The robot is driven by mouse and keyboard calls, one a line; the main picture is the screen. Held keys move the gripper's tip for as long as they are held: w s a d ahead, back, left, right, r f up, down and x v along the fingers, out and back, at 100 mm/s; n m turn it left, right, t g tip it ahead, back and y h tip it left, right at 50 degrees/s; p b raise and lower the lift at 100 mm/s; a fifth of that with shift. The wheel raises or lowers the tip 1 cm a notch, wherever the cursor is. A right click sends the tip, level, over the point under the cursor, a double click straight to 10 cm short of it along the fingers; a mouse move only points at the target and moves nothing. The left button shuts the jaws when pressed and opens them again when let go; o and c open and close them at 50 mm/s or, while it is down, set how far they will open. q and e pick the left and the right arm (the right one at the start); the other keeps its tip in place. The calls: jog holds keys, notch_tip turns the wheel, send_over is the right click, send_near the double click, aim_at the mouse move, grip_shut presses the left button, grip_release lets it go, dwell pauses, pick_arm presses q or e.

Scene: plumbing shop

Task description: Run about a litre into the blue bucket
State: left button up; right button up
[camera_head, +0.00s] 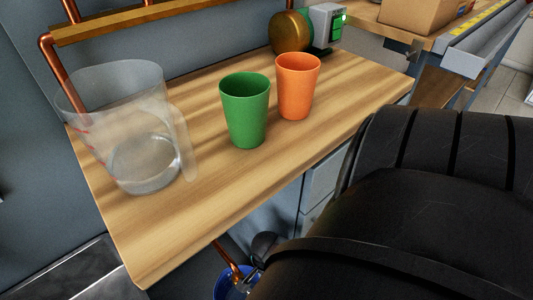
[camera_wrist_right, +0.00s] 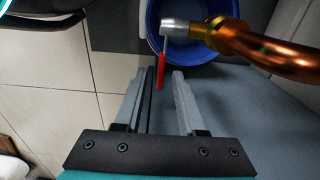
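The blue bucket (camera_wrist_right: 152,20) is at the top of the right wrist view, under a copper pipe (camera_wrist_right: 275,50) ending in a metal tap. The tap has a red lever (camera_wrist_right: 160,72) pointing down the picture. My right gripper (camera_wrist_right: 159,76) is open, with the lever's end between its fingertips and a visible gap on each side. No water stream can be made out, and the bucket's inside is mostly hidden by the pipe and tap. In the head view, only a sliver of the bucket (camera_head: 222,286) shows below the bench, beside my black right arm. My left gripper is not in view.
A wooden bench (camera_head: 190,215) carries a clear measuring jug (camera_head: 125,125), a green cup (camera_head: 245,110) and an orange cup (camera_head: 297,86). A brass device with a grey-green box (camera_head: 325,25) stands at the bench's back. Tiled floor (camera_wrist_right: 75,110) lies left of the bucket.

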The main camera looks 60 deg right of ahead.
dwell(0.3)
grip_shut()
dwell(1.3)
